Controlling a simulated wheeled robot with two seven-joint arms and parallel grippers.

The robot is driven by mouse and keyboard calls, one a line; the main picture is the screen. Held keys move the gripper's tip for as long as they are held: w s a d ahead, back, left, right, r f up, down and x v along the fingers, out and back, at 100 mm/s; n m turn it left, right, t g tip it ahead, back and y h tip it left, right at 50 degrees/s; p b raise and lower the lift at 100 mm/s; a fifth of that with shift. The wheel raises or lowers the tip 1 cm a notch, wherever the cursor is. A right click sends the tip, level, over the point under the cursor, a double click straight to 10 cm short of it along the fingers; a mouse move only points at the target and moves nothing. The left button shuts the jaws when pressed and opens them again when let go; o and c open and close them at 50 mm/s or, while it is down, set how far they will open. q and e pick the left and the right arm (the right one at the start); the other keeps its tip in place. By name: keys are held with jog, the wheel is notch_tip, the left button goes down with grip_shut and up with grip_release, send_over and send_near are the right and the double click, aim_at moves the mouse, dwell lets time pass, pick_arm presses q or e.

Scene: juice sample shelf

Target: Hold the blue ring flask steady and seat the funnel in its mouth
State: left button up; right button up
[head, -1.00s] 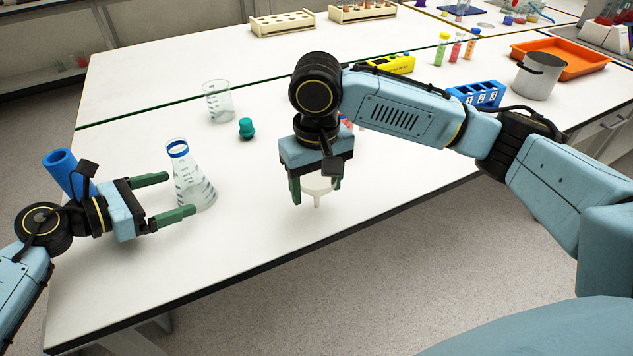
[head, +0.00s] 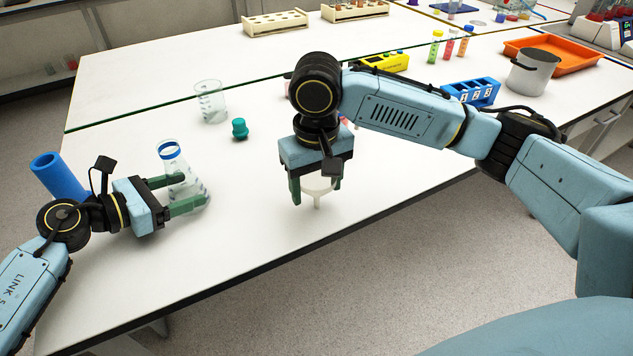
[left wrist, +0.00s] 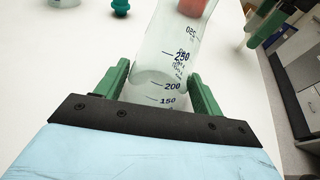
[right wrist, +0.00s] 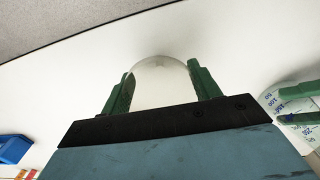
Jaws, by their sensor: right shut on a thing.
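The clear conical flask with a blue ring (head: 169,153) stands upright on the white table. My left gripper (head: 188,192) has its green fingers on both sides of the flask's lower body. In the left wrist view the flask (left wrist: 165,70) is between the fingers (left wrist: 160,90), close to both; I cannot tell whether they press on it. My right gripper (head: 315,192) is shut on the white funnel (head: 317,186), spout down, to the right of the flask and apart from it. The funnel's bowl (right wrist: 160,80) fills the right wrist view's middle. The funnel is partly hidden by the fingers.
A blue tube-shaped thing (head: 60,176) is behind my left wrist. A glass beaker (head: 210,102) and a teal stopper (head: 239,129) stand behind the flask. A blue rack (head: 470,93) and a metal pot (head: 533,74) are far right. The table between flask and funnel is clear.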

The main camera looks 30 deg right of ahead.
jog(key=w+a+r+m, duration=0.1)
jog(key=w+a+r, duration=0.7)
jog(key=w+a, duration=0.2)
jog(key=w+a+r+m, duration=0.2)
jog(key=w+a+r, duration=0.1)
jog(key=a+r, duration=0.85)
jog(key=shift+f, duration=2.5)
jog(key=shift+f, duration=2.1)
jog(key=o, duration=1)
jog(key=shift+o, duration=0.2)
notch_tip(320, 180, up, 12)
